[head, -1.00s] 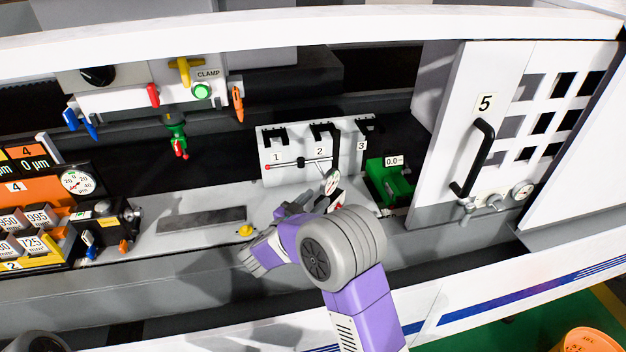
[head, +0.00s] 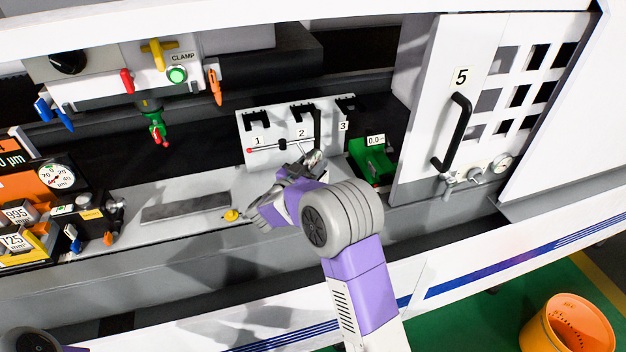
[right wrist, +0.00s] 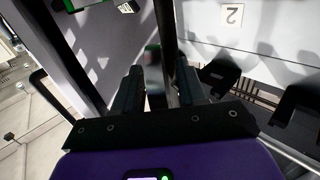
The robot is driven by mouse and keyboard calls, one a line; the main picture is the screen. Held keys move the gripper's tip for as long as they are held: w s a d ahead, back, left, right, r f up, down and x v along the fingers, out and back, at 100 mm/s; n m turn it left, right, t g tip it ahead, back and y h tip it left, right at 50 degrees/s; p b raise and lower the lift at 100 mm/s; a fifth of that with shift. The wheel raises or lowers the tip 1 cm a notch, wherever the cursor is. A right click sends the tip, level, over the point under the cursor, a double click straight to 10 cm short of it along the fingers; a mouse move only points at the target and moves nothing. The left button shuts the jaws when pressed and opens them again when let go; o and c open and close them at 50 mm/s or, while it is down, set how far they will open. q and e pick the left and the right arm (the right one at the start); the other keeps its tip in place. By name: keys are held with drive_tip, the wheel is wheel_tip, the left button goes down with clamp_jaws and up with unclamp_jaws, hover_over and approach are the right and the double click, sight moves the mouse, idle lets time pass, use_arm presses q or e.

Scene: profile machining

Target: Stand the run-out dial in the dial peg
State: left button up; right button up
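I cannot tell whether the fingers touch anything. I cannot make out the dial peg with certainty. My left gripper is out of view.
A green holder (head: 372,160) with a 0.0 display stands right of the rack. The door (head: 432,100) marked 5, with a black handle (head: 452,132), is farther right. A yellow knob (head: 232,215) and a grey plate (head: 186,207) lie on the ledge left of the gripper.

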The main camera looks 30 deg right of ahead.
clamp_jaws()
idle(1.1)
drive_tip(key=shift+w+r, duration=0.1)
drive_tip(key=shift+r, duration=0.15)
